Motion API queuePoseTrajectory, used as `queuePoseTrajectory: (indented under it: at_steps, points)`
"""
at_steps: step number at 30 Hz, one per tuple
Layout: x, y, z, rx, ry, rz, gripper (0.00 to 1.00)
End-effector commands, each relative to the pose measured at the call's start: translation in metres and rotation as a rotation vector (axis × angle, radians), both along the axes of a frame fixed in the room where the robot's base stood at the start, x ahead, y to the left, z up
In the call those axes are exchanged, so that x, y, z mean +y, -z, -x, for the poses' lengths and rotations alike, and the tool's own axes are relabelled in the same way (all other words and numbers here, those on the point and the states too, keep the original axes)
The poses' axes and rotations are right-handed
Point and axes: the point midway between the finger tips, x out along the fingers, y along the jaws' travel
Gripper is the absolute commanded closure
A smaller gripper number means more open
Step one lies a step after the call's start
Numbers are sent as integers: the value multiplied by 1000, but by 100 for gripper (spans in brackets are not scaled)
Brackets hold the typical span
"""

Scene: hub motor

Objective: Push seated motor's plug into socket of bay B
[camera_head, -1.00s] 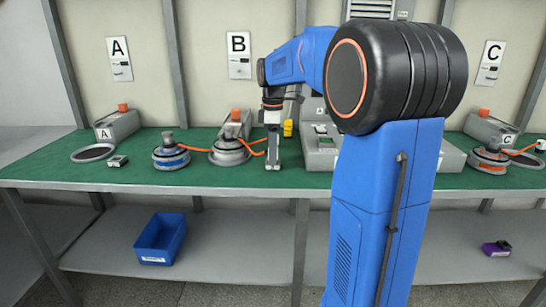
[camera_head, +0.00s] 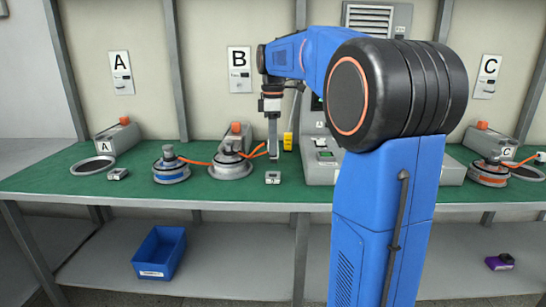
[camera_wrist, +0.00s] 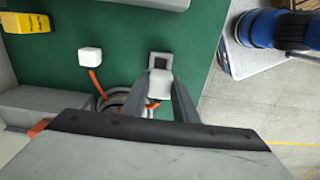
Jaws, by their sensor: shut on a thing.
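The seated motor (camera_head: 229,157) sits in its round seat in front of the bay B box. Orange cables run right from it toward my gripper (camera_head: 273,156). My gripper is shut on a small white plug (camera_wrist: 160,83), with orange cable close by. It is held above the bench. The grey square socket (camera_head: 273,178) lies at the motor's right; in the wrist view its dark opening (camera_wrist: 160,62) shows just beyond the fingertips, apart from the plug. A second white block (camera_wrist: 89,57) with an orange cable lies toward the wall.
A blue-banded motor (camera_head: 171,167) stands left, its cable running right toward the seated motor. Bay A's empty ring (camera_head: 93,166) and socket (camera_head: 117,174) are farther left. A yellow object (camera_head: 288,141) and grey station (camera_head: 322,165) stand right of my gripper. Bay C's motor (camera_head: 488,173) is far right.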

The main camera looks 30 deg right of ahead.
Motion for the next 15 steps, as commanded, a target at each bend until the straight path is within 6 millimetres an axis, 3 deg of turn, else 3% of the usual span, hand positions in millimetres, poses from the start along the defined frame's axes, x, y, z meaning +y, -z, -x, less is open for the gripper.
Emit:
queuePoseTrajectory:
  at_steps: [4, 15]
  points:
    - [0, -13, 0, 0, 0, 0, 100]
    - [0, 3, 1, 1, 1, 0, 100]
